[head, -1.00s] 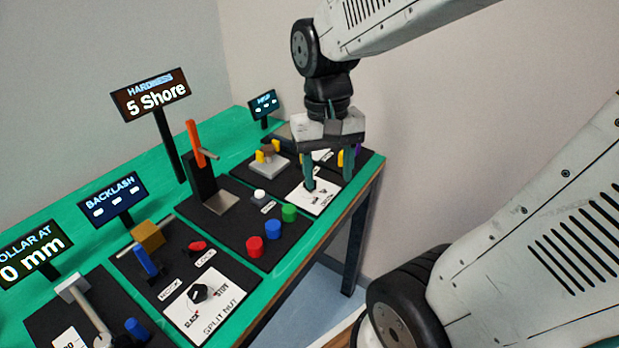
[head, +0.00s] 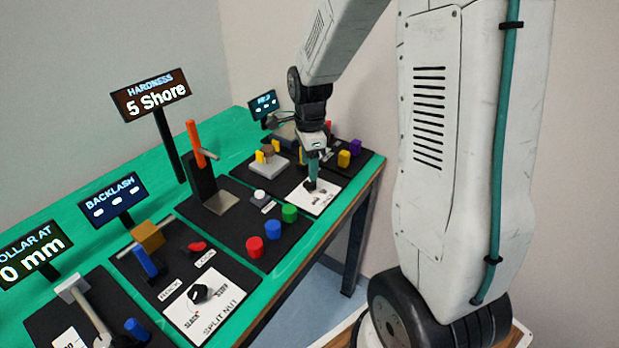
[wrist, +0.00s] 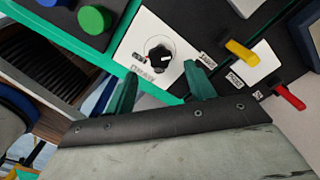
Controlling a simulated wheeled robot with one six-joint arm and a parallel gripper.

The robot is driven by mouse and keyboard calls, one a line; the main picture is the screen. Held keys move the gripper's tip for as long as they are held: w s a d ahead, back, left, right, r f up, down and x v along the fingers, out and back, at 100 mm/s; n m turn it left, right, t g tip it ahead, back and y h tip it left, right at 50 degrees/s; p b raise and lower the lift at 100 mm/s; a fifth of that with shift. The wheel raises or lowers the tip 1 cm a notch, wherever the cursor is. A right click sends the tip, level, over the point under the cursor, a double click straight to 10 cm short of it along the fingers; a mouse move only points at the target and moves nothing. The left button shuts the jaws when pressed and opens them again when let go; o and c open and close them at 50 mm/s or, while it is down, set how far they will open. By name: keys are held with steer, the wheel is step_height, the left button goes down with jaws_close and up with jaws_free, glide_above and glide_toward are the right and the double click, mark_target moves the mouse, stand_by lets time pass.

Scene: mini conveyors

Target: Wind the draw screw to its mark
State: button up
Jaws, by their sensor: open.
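My gripper (head: 313,181) points down over the white plate (head: 328,205) on the far panel, fingers green and open. A black knob (head: 309,186) on that plate sits at the fingertips, partly hidden by them in the head view. The plate's print is too small to read, so I cannot tell whether this knob is the draw screw.
Yellow (wrist: 241,51) and red (wrist: 290,97) parts stand right of the knob in the wrist view. Green (head: 289,213), blue (head: 272,229) and red (head: 255,247) buttons stand nearer. Another black knob (head: 200,293) is on the SPLIT NUT plate. A sign (head: 151,96) reads 5 Shore.

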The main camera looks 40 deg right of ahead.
mark_target(309, 183)
step_height(309, 183, down, 5)
stand_by(0.3)
steer(key=c, duration=1)
steer(key=shift+o, duration=0.2)
